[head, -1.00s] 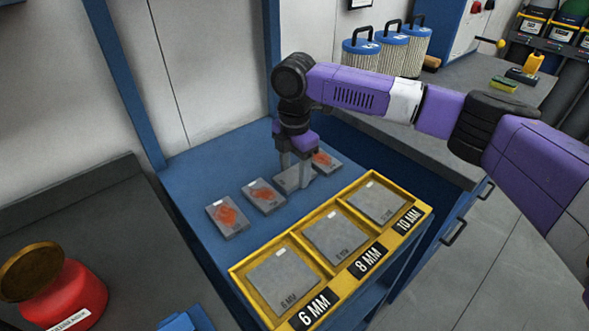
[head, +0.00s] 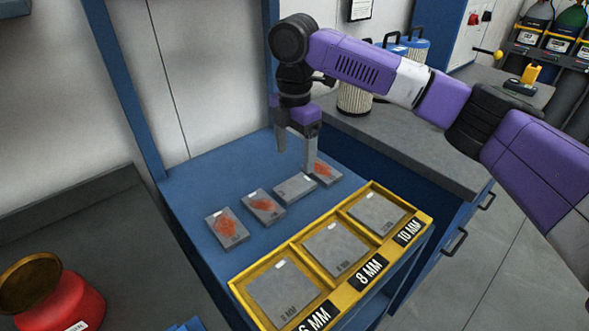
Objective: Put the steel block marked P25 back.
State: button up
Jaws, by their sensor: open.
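Four steel blocks lie in a slanting row on the blue bench top (head: 200,188). The left block (head: 227,230), the second block (head: 264,207) and the far right block (head: 325,173) carry orange-red patches. The third block (head: 294,188) is plain grey on top with a small light label. I cannot read P25 on any of them. My gripper (head: 295,158) is open and empty, just above and behind the third block, its fingers pointing down. The right finger hangs near the gap between the third and far right blocks.
A yellow tray (head: 292,245) in front has three compartments labelled 6 MM, 8 MM and 10 MM, each holding a grey plate. A grey counter with filter cartridges (head: 354,98) stands behind right. A red container (head: 62,300) is at lower left.

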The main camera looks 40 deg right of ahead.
notch_tip(320, 180, up, 3)
jog(key=shift+r, duration=0.1)
dwell(0.6)
